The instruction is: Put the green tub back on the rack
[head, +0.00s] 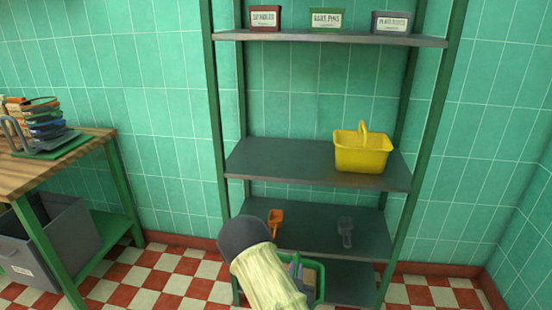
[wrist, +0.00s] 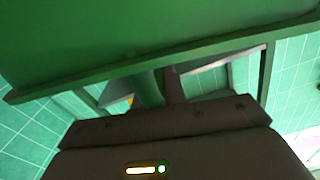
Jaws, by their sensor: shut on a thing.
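The green tub (head: 313,282) is low in front of the rack in the head view, largely hidden behind my arm. Its green wall and rim (wrist: 120,45) fill the top of the wrist view. My gripper (wrist: 158,90) is shut on the tub at its rim or handle; the exact contact is hard to make out. The dark metal rack (head: 275,160) has green posts and several shelves. A yellow tub (head: 361,155) with a raised handle stands on the right part of its middle shelf; the left part is bare.
An orange scoop (head: 275,218) and a grey scoop (head: 346,230) hang or lie at the shelf below. Labelled boxes (head: 327,19) line the top shelf. A wooden table (head: 60,155) with stacked items stands left, a grey crate (head: 50,240) beneath. Checkered floor is open between.

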